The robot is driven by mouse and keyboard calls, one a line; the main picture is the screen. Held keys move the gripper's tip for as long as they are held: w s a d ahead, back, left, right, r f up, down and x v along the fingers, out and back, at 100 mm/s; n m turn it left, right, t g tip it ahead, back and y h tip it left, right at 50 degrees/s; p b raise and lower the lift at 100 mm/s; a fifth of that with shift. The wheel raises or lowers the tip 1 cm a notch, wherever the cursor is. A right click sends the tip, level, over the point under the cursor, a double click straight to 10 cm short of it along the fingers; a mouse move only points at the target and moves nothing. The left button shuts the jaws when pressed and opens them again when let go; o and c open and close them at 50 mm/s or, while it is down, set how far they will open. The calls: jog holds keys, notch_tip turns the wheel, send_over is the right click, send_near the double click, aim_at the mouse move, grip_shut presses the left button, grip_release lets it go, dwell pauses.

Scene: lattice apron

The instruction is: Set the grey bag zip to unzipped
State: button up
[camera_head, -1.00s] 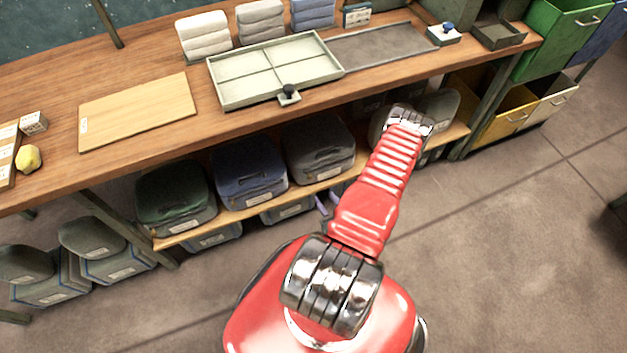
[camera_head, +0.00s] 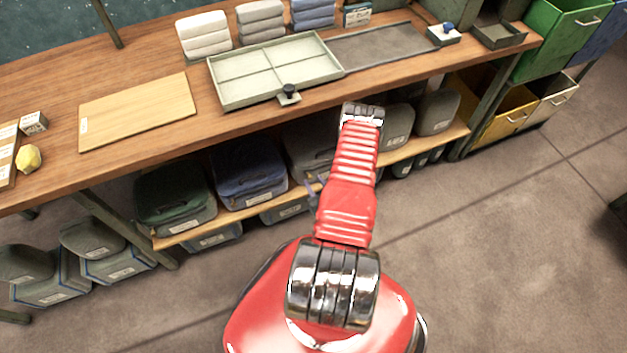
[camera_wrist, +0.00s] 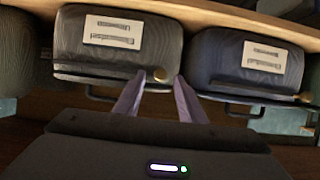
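The grey bag (camera_head: 308,148) sits on the shelf under the bench, partly hidden by my arm. It fills the left-middle of the wrist view (camera_wrist: 118,38), with a pale label. A dark zip line runs along it, and its round brass zip pull (camera_wrist: 162,76) is at the right end in that view. My gripper (camera_wrist: 160,82) has its two purple fingers apart, with the pull appearing between the fingertips. Whether they touch it I cannot tell. In the head view, the gripper is mostly hidden behind my arm.
A blue bag (camera_head: 249,168) with its own brass pull (camera_wrist: 305,97) sits beside the grey one. A green bag (camera_head: 175,198) and other grey bags share the shelf (camera_head: 185,236). The bench top (camera_head: 140,70) overhangs the bags. The floor in front is clear.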

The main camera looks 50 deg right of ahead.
aim_at(309, 175)
jog(key=shift+x, duration=1.05)
jog(key=shift+c, duration=0.5)
grip_shut()
